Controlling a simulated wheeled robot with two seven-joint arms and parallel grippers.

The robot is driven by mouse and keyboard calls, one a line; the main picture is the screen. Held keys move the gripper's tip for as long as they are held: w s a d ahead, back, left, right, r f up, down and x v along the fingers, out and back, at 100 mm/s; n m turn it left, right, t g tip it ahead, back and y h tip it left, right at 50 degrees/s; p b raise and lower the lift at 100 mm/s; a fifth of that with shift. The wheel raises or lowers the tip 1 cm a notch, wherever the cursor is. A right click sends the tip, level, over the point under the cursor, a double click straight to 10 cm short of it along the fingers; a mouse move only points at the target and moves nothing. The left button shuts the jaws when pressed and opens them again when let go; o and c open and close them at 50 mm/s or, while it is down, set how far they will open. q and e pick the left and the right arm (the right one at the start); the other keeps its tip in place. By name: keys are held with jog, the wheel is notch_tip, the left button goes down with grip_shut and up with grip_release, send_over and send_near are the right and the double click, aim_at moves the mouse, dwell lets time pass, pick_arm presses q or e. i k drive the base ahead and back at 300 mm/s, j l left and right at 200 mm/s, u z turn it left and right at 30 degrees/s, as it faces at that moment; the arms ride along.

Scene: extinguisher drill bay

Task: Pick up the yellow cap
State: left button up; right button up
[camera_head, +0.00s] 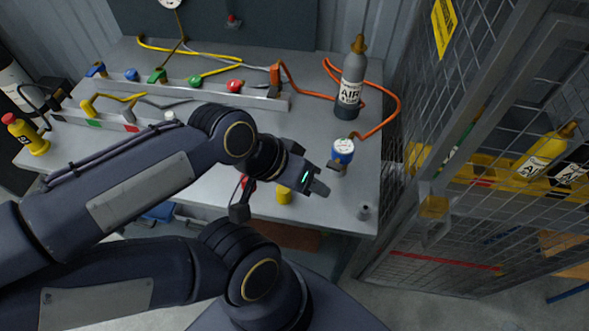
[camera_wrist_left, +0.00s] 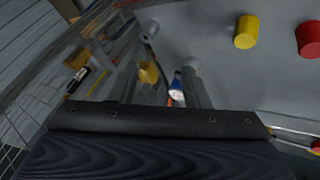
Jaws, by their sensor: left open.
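The yellow cap (camera_head: 284,195) is a small upright cylinder on the grey bench near its front edge. In the left wrist view the yellow cap (camera_wrist_left: 246,31) stands clear at the upper right, beside a red cap (camera_wrist_left: 310,38). My left gripper (camera_head: 321,181) is open, just above and to the right of the yellow cap in the head view, and apart from it. The dark gripper body fills the bottom of the wrist view. The red cap (camera_head: 249,183) is partly hidden by my arm in the head view. My right gripper is not in view.
A grey AIR cylinder (camera_head: 350,88) and orange hose (camera_head: 397,98) stand at the back right. A mesh cage (camera_head: 480,140) borders the bench on the right.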

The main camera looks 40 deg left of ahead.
aim_at(283, 194)
jog(key=k+u, duration=0.1)
jog(key=u, duration=1.4)
